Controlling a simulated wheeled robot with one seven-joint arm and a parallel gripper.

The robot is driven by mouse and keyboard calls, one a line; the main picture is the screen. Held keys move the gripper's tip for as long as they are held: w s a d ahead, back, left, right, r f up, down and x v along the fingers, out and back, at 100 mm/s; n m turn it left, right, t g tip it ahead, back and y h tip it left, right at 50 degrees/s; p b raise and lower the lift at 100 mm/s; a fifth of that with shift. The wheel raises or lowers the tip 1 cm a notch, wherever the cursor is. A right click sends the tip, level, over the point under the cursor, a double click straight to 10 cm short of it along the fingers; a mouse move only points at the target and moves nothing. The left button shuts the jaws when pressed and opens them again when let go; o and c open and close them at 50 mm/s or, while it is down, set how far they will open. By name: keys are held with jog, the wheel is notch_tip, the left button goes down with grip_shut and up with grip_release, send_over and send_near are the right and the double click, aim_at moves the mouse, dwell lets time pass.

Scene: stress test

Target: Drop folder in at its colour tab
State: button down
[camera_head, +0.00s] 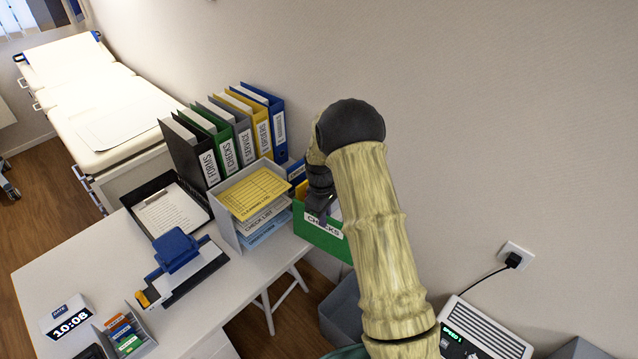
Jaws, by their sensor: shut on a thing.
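A green folder (318,236) with a white CHECKS label shows at the right end of the desk, partly behind my arm. My gripper (321,212) is at its top edge and appears shut on it; the fingertips are small and partly hidden by my arm. Just behind and left of the folder, a strip of yellow (300,188) and a blue piece (296,171) show. Most of what lies behind the green folder is hidden, and I cannot tell whether the folder hangs free or touches anything below.
Upright binders in black, green (221,146), grey, yellow and blue stand along the wall. A paper tray (228,226) with a yellow form is left of the folder. A grey bin (342,310) stands below.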

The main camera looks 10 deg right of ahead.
jog(key=s+f+m, duration=0.9)
jog(key=shift+s+d+f+y, duration=0.2)
jog(key=shift+s+d+y, duration=0.1)
jog(key=shift+s+d, duration=0.1)
jog(key=shift+a, duration=0.15)
